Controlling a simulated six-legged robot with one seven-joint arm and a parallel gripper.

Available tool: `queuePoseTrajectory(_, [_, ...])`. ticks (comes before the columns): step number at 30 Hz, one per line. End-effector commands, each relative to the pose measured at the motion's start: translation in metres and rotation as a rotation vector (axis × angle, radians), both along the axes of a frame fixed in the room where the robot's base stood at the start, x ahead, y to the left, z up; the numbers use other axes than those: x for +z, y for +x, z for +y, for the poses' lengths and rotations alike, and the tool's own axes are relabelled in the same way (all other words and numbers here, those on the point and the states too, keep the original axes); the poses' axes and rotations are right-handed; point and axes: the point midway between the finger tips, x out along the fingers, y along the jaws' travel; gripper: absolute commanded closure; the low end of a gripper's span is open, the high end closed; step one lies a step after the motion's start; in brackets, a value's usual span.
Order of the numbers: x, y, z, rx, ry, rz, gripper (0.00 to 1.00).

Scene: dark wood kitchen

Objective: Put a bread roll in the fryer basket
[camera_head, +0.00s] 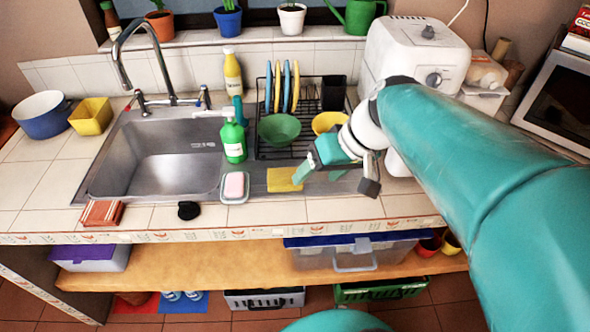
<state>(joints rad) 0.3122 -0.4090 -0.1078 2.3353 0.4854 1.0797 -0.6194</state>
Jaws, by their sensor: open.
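My gripper (337,180) is open and empty above the counter's front edge, right of the yellow sponge. A white appliance (418,45) with a dial, which looks like the fryer, stands at the back right. My arm covers its lower front, and I cannot make out a basket. A beige, rounded thing (484,70) that may be bread in a bag sits on a white box right of the appliance. It is too small to identify surely, and my gripper is well to the left of it.
A dish rack (268,140) holds plates and a green bowl (279,130). A yellow bowl (328,122) is close behind my gripper. The sink (160,160), green bottle (234,135) and sponge (284,179) are left. A microwave (562,103) stands far right.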

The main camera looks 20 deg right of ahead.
Motion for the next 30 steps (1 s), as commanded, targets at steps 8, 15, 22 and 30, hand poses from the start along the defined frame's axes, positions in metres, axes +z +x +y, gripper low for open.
queuePoseTrajectory(8, [0.007,-0.043,0.046,-0.055,-0.298,-0.089,0.33])
queuePoseTrajectory(15, [0.01,-0.049,0.05,-0.088,-0.349,-0.14,0.33])
queuePoseTrajectory(22, [0.01,-0.048,0.049,-0.088,-0.348,-0.138,0.33])
queuePoseTrajectory(30, [0.01,-0.048,0.049,-0.089,-0.347,-0.138,0.49])
